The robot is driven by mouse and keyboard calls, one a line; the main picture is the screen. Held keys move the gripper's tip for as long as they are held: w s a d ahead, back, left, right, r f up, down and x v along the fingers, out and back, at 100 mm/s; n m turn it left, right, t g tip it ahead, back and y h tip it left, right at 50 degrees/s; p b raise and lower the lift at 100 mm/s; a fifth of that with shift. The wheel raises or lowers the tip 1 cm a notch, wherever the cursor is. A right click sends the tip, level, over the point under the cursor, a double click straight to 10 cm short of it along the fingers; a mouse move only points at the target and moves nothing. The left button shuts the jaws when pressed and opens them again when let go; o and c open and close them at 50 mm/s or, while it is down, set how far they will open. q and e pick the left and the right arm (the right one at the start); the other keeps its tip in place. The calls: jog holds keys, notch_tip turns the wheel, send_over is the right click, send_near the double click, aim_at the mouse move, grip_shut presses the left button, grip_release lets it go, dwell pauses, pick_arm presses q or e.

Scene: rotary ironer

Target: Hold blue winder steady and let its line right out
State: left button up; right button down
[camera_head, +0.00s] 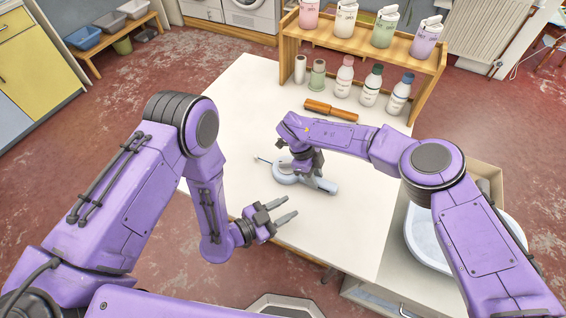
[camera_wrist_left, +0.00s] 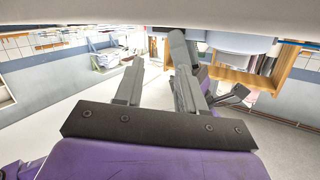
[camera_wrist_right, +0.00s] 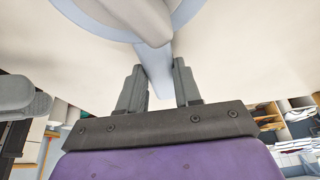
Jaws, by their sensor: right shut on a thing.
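The pale blue winder (camera_head: 284,177) lies on the white table, with a round body, a handle (camera_head: 325,187) pointing right and a small thin end (camera_head: 262,159) sticking out to the left. My right gripper (camera_head: 308,170) is over it from above. In the right wrist view the round body (camera_wrist_right: 181,13) is ahead, and the right fingers (camera_wrist_right: 157,85) are shut on a narrow pale blue part of the winder. My left gripper (camera_head: 293,204) is open and empty, in front of the winder and apart from it; its spread fingers (camera_wrist_left: 158,80) show in the left wrist view. No paid-out line is discernible.
Several bottles (camera_head: 371,86) stand beneath a wooden shelf (camera_head: 400,50) at the back. A white basin (camera_head: 425,245) is at the right beyond the table edge. The table's left part (camera_head: 235,120) is clear.

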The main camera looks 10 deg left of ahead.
pick_arm(q)
jog(key=shift+s+a+f+n+g+h, duration=0.25)
jog(key=shift+s+a+n+g+h, duration=0.1)
jog(key=shift+a+g, duration=0.1)
jog(key=shift+s+a+f+n+g+h, duration=0.25)
jog(key=shift+a+n+g, duration=0.1)
jog(key=shift+a+g, duration=0.1)
jog(key=shift+w+a+r+n+g+h, duration=0.1)
jog(key=shift+w+a+n+g+h, duration=0.1)
jog(key=shift+w+a, duration=0.35)
jog(key=shift+w+a+r+n+g+h, duration=0.1)
jog(key=shift+w+a+g, duration=0.1)
jog(key=shift+a, duration=0.5)
jog(key=w+a+r+m, duration=0.2)
jog(key=w+a+r, duration=0.4)
jog(key=w+r, duration=0.25)
jog(key=w+a+r+m, duration=0.2)
jog(key=w+a+r, duration=0.5)
jog(key=w, duration=0.3)
jog(key=m+g, duration=0.2)
jog(key=g, duration=0.4)
send_near(282, 162)
jog(key=shift+m, duration=0.3)
jog(key=x, duration=1)
jog(key=shift+d, duration=0.1)
grip_shut()
